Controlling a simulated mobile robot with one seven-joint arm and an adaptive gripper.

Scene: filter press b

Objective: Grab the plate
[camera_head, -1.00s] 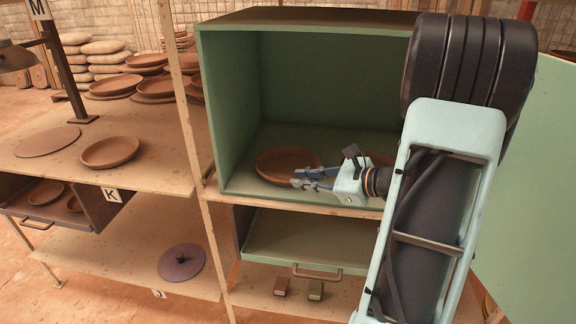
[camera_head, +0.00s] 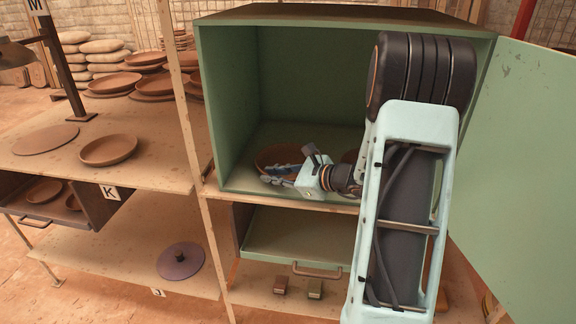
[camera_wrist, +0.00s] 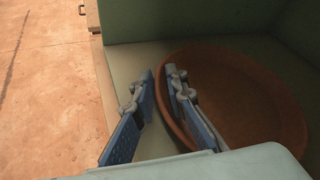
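A round reddish-brown plate (camera_head: 276,155) lies on the floor of the open green cabinet. In the wrist view the plate (camera_wrist: 250,95) fills the right side. My gripper (camera_head: 268,181) is at the front left part of the plate, low inside the cabinet. In the wrist view the gripper (camera_wrist: 159,74) has a narrow gap between its blue fingers. The left finger is outside the plate and the right finger overlaps its rim. I cannot tell whether either finger touches it.
The green cabinet's side wall (camera_head: 230,100) is left of the plate; its open door (camera_head: 525,150) is at right. Below is a green drawer (camera_head: 300,235) with a handle. More plates (camera_head: 108,150) sit on the shelf at left.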

